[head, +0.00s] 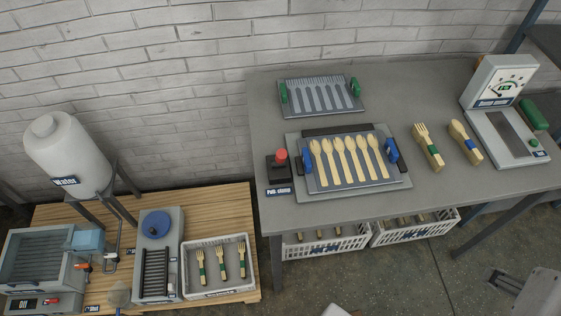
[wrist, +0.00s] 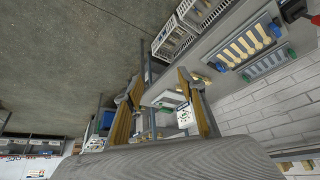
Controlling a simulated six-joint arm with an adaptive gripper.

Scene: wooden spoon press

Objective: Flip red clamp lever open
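The red clamp lever (head: 281,155) stands on a dark block at the left front of the grey table, beside the spoon press (head: 398,186). A label in front of it seems to read "Pull clamp". In the wrist view the red lever (wrist: 294,8) shows at the top right corner, partly cut off. The press holds several wooden spoons (head: 350,158) in a row, with blue blocks at both sides. My gripper (wrist: 160,80) is open, its two fingers spread apart with nothing held. It is well away from the lever, which lies outside the fingers.
A second ribbed plate (head: 322,98) with green handles lies behind the press. Bundled forks (head: 428,146), bundled spoons (head: 465,142) and a dial meter (head: 497,85) stand to the right. White crates (head: 340,246) sit below. A low wooden table (head: 225,212) with a water tank (head: 68,155) is left.

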